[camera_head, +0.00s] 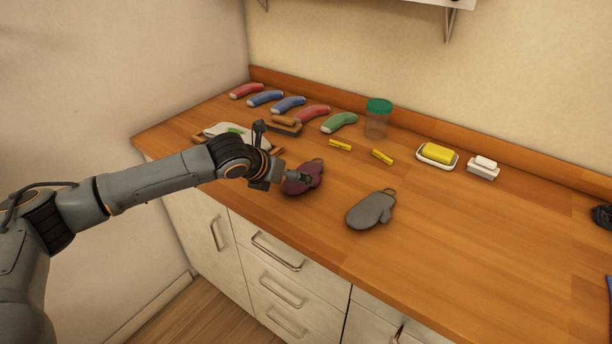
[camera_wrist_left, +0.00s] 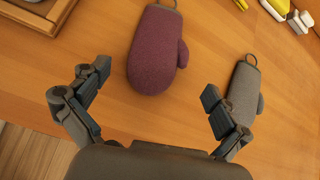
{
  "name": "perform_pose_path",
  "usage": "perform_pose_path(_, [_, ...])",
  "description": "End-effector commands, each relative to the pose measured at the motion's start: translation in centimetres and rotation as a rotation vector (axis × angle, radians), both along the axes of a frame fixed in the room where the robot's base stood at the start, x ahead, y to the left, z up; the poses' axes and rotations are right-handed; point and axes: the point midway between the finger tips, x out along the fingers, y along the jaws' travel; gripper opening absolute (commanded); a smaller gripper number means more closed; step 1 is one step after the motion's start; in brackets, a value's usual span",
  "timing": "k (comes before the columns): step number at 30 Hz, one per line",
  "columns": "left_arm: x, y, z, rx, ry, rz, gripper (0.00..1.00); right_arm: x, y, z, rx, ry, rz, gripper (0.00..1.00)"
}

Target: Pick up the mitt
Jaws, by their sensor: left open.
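A dark purple mitt (camera_head: 303,178) lies on the wooden counter, partly hidden behind my left gripper in the head view. A grey mitt (camera_head: 371,210) lies to its right, nearer the counter's front edge. My left gripper (camera_head: 296,177) reaches in from the left, at the purple mitt's near side. In the left wrist view, the gripper (camera_wrist_left: 155,90) has its fingers spread wide and empty. There the purple mitt (camera_wrist_left: 155,50) lies ahead, between and beyond the fingertips. The grey mitt (camera_wrist_left: 243,92) shows beyond the right finger, which partly covers it. My right gripper does not show.
Several coloured curved items (camera_head: 289,104) line the back left of the counter (camera_head: 480,240). A brush (camera_head: 285,125), a green-lidded jar (camera_head: 378,118), two yellow pegs (camera_head: 340,145), and a sponge on a dish (camera_head: 438,155) stand behind the mitts.

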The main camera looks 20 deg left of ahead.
Motion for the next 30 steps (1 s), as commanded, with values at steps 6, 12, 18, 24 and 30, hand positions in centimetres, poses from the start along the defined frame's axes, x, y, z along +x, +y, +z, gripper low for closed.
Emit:
perform_pose_path(6, [1.4,-0.7,-1.6,-0.002,0.002,0.000,1.00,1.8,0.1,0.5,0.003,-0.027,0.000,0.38])
perform_pose_path(12, [3.1,-1.3,-3.5,0.000,0.001,0.000,1.00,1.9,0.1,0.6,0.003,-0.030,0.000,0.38])
perform_pose_path(18, [3.4,-1.4,-3.9,0.000,0.000,0.000,1.00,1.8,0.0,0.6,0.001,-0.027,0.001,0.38])
perform_pose_path(24, [3.4,-1.4,-3.9,0.000,0.000,0.000,0.82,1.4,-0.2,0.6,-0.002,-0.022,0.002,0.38])
perform_pose_path(30, [3.4,-1.4,-3.8,0.000,0.000,0.000,0.55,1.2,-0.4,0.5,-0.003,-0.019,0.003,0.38])
